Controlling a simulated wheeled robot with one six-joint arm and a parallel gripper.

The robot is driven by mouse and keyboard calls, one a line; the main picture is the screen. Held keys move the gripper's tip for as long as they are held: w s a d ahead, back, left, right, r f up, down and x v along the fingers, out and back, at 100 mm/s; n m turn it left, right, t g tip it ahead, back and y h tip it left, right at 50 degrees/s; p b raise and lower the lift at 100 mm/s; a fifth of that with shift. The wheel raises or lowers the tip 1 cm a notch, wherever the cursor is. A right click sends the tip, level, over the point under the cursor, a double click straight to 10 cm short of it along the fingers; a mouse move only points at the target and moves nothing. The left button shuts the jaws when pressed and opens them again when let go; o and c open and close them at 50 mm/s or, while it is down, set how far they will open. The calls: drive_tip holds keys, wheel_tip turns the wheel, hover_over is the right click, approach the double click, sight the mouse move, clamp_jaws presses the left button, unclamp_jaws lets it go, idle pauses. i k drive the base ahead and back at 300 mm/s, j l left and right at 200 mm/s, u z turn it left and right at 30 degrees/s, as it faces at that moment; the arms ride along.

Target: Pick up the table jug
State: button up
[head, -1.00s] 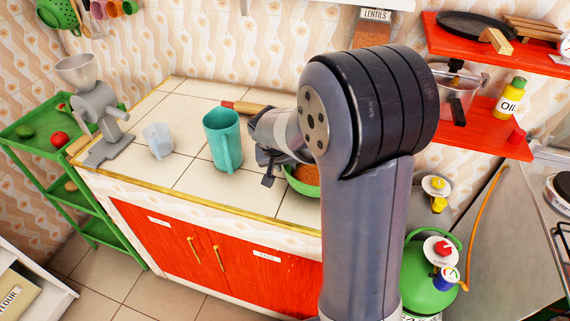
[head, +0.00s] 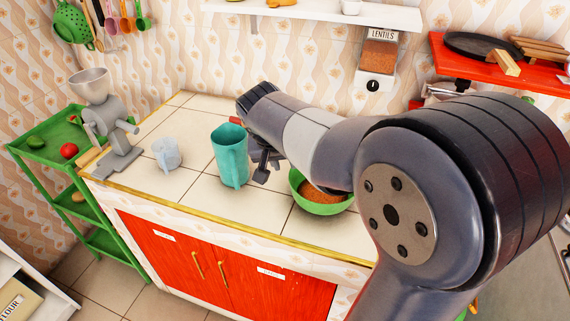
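A tall teal jug (head: 229,158) stands upright on the white tiled counter (head: 205,190), its handle toward the front. A smaller clear, pale-blue jug (head: 166,153) stands to its left. My gripper (head: 263,170) is just right of the teal jug, its dark fingers low over the counter. A small gap seems to show between them and the jug. My wrist and arm come in from the right and hide much of the gripper, so I cannot tell how far the fingers are apart.
A green bowl (head: 318,205) of orange lentils sits under my forearm, close to the gripper. A grey grinder (head: 105,125) stands at the counter's left end. A lentil dispenser (head: 378,65) hangs on the wall behind. Bare tiles lie in front of the jugs.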

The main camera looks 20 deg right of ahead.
sight(229, 141)
drive_tip(key=z, duration=0.4)
drive_tip(key=i+j, duration=0.1)
drive_tip(key=j, duration=0.35)
drive_tip(key=i+j+z, duration=0.1)
drive_tip(key=j, duration=0.35)
drive_tip(key=i+j, duration=0.15)
drive_tip(key=j, duration=0.3)
